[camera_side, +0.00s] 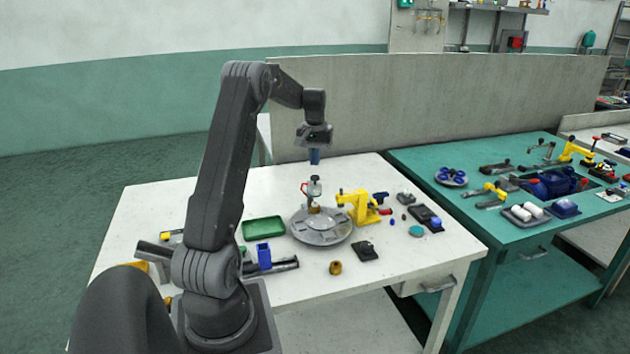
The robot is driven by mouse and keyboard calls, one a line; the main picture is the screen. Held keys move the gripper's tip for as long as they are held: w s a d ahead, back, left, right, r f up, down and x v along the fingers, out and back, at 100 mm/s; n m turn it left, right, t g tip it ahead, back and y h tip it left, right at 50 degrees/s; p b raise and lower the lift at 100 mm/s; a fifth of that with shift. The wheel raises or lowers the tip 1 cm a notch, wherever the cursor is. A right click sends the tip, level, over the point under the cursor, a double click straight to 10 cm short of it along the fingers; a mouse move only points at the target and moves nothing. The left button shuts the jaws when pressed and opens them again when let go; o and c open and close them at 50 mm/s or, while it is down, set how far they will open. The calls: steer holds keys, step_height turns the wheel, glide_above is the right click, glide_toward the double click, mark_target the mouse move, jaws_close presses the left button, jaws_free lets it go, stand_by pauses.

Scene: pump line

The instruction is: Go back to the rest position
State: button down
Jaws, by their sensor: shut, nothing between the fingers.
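My gripper (315,157) hangs pointing down over the white table, above the round grey plate (322,238). Its blue-grey fingers look closed with nothing between them. Below it, a small pump-like part (314,189), pale with a red piece at its side, stands upright near the back of the plate on a brass-coloured base. There is a gap between the fingertips and the top of this part as seen from here.
A yellow clamp (360,206) stands right of the plate. A green tray (263,228), a blue block (264,256) and a brass part (335,268) lie around it. A grey partition (440,100) rises behind the table. A teal bench (480,222) with tools adjoins at right.

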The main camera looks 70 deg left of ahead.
steer(key=shift+r, duration=0.65)
steer(key=shift+w+d, duration=0.1)
steer(key=shift+d, duration=0.05)
steer(key=w+d+r+m+t, duration=0.15)
steer(key=d+r, duration=0.25)
steer(key=d, duration=0.4)
steer(key=w+d+r+m+y, duration=0.1)
steer(key=d+r+m, duration=0.15)
steer(key=d, duration=0.55)
steer(key=w+d+r+m+t, duration=0.1)
steer(key=d+r, duration=0.3)
steer(key=d, duration=0.5)
steer(key=s+d+f+m+t, duration=0.1)
steer(key=s+d+m, duration=0.2)
steer(key=s+d, duration=0.4)
steer(key=s+d+m+t+h, duration=0.1)
steer(key=s+d+m, duration=0.3)
steer(key=d, duration=0.9)
steer(key=s+t, duration=0.1)
steer(key=s, duration=0.2)
steer(key=shift+s+d+f, duration=0.15)
steer(key=shift+s+f, duration=0.05)
steer(key=shift+f, duration=0.15)
